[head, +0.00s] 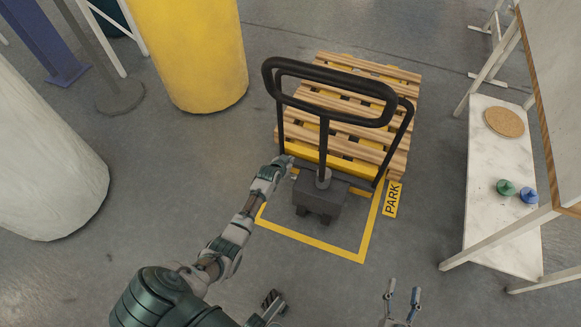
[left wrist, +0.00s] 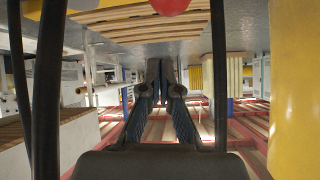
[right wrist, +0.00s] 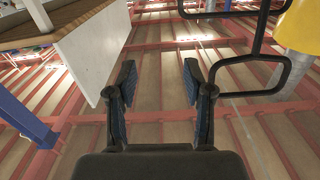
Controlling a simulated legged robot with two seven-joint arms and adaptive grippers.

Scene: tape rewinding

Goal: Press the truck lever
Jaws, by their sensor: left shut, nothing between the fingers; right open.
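The pallet truck has a black looped handle (head: 325,72) on an upright post above a dark grey base (head: 318,200). My left gripper (head: 287,161) is beside the truck's left side, at the handle's lower left, its fingertips partly hard to make out. In the left wrist view its fingers (left wrist: 160,75) are shut and empty, with black bars on both sides. A red rounded part (left wrist: 172,5) shows at that view's top edge; I cannot tell whether it is the lever. My right gripper (head: 402,298) is open and empty, low and apart from the truck; its fingers also show in the right wrist view (right wrist: 158,85).
A wooden pallet (head: 345,105) lies behind the truck base. Yellow floor lines and a PARK label (head: 392,198) surround the base. A yellow cylinder (head: 195,50) and white cylinder (head: 40,160) stand left. A white shelf (head: 490,210) with small items stands right.

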